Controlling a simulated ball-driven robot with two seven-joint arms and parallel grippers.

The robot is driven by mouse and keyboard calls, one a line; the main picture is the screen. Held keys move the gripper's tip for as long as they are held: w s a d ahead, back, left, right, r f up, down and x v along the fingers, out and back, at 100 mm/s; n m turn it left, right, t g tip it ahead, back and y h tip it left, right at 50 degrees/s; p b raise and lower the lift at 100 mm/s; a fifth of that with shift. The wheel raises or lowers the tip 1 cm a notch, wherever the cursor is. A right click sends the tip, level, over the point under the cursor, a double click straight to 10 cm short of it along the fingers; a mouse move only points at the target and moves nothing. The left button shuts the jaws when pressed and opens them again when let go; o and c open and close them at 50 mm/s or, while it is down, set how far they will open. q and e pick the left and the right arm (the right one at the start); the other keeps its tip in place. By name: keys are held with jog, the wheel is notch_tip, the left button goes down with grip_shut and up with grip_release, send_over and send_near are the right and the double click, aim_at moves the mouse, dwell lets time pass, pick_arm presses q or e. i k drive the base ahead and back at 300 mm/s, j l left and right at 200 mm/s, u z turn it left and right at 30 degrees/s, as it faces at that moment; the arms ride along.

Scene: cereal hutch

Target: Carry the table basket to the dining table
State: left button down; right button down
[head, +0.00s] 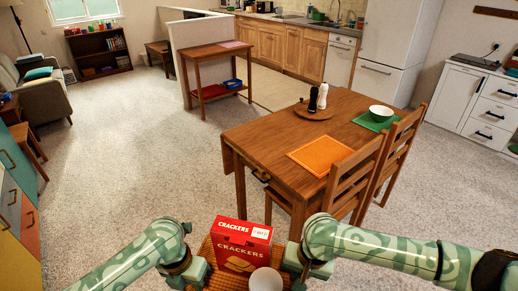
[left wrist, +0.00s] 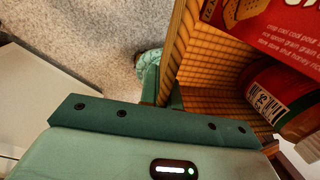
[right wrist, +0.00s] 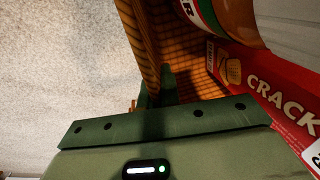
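The wicker table basket (head: 207,250) is at the bottom centre of the head view, between my two grippers. It holds a red crackers box (head: 240,245) and a jar with a pale lid (head: 265,280). My left gripper (head: 203,270) is shut on the basket's left wall; the wall (left wrist: 183,45) passes between its fingers in the left wrist view. My right gripper (head: 293,262) is shut on the opposite wall (right wrist: 145,45). The wooden dining table (head: 262,140) stands ahead, slightly right, apart from the basket. The basket's underside is hidden.
On the table are an orange mat (head: 320,155), a green mat (head: 366,123) with a white bowl (head: 381,113), and two mills on a round board (head: 302,113). Wooden chairs (head: 350,180) line its near right side. A side table (head: 218,50) stands behind. Carpet left of the table is clear.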

aim_at(270, 135)
jog(key=i+u, duration=0.35)
jog(key=i, duration=0.4)
jog(key=i+l+u, duration=0.1)
jog(key=i+u, duration=0.2)
jog(key=i, duration=0.45)
jog(key=i+z, duration=0.65)
jog(key=i+j+z, duration=0.15)
jog(key=i+z, duration=0.5)
jog(key=z, duration=0.15)
jog(key=i+j+z, duration=0.1)
jog(key=i+z, duration=0.2)
jog(key=z, duration=0.15)
